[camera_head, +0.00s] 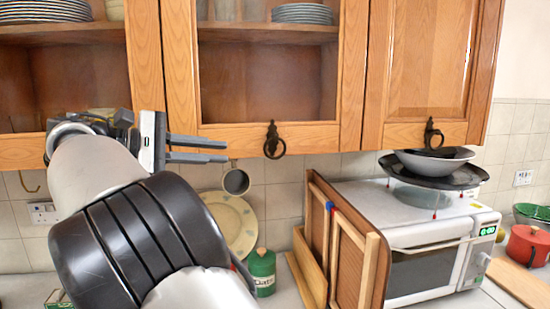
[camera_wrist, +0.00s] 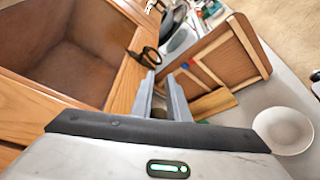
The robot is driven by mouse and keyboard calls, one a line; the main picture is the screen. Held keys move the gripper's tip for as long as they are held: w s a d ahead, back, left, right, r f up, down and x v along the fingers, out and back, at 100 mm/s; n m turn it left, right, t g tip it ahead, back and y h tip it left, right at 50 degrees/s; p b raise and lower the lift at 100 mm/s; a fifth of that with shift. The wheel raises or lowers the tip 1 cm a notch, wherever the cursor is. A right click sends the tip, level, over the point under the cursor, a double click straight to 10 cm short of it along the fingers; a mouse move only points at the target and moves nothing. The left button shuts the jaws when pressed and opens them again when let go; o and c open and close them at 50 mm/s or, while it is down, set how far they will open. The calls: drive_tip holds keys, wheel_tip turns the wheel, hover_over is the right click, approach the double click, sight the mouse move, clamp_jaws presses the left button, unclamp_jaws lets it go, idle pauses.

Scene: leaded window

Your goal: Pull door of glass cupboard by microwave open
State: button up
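The glass cupboard door (camera_head: 265,134) has a wooden frame around a clear pane and looks shut; stacked plates show behind it. Its dark ring handle (camera_head: 273,140) hangs on the bottom rail, left of and above the white microwave (camera_head: 430,240). My gripper (camera_head: 227,150) is open and empty, left of the handle and apart from it, with its fingers pointing right. In the wrist view the ring handle (camera_wrist: 147,56) lies just beyond the fingertips, slightly left of the open gripper (camera_wrist: 162,78).
A solid-door cupboard (camera_head: 420,70) with its own ring handle adjoins on the right. A dark pan and bowl (camera_head: 435,165) sit on the microwave.

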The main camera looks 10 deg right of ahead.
sight(276, 157)
drive_tip(key=x, duration=1.5)
drive_tip(key=shift+w+d+f, duration=0.15)
drive_tip(key=shift+d, duration=0.15)
clamp_jaws()
idle(0.6)
drive_tip(key=shift+a, duration=0.1)
